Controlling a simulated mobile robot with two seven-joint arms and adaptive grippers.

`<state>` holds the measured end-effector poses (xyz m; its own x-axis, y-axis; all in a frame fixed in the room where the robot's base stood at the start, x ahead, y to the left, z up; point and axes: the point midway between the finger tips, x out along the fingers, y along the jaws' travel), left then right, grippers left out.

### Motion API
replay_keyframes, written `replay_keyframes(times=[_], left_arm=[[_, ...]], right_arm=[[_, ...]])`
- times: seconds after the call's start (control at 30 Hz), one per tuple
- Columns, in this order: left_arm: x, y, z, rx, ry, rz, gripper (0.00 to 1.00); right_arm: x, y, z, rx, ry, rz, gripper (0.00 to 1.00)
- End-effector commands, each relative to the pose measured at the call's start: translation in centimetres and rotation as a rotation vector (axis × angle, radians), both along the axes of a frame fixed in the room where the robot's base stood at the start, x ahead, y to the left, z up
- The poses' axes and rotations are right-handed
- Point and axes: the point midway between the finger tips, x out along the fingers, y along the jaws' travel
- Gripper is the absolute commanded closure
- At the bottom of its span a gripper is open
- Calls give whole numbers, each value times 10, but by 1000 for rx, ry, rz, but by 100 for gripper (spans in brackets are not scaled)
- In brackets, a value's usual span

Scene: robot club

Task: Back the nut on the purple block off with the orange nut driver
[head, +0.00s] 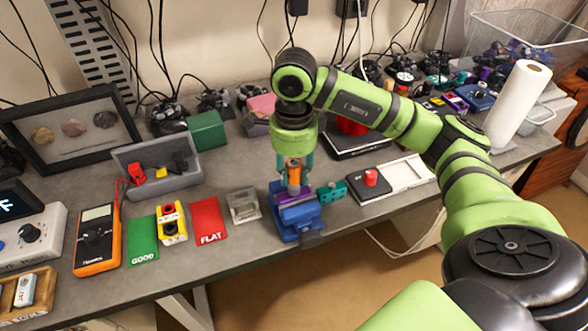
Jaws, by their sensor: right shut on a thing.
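My right gripper (294,168) hangs pointing down over the blue vise (290,227) in the middle of the bench. Its teal fingers are shut on the orange nut driver (293,174), which stands about upright. The purple block (296,209) sits in the vise, directly below the driver. The driver's lower end reaches down to about the block's top. The nut is hidden or too small to see, so I cannot tell whether the driver is seated on it. My left gripper is out of view.
A small clear tray (243,206) and the red FLAT mat (208,221) lie left of the vise. A black box with a red knob (370,179) stands right of it. Further left are the green GOOD mat (142,241), an orange multimeter (98,240) and a grey bin (181,182).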

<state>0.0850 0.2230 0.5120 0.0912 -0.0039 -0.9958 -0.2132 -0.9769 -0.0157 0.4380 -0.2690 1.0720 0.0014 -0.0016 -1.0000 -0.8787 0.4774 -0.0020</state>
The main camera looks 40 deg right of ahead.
Motion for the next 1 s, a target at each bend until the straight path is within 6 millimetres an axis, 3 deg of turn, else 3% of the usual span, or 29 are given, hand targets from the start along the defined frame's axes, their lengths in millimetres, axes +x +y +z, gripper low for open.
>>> replay_keyframes(times=[1.0], left_arm=[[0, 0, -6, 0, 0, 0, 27]], right_arm=[[0, 0, -2, 0, 0, 0, 95]])
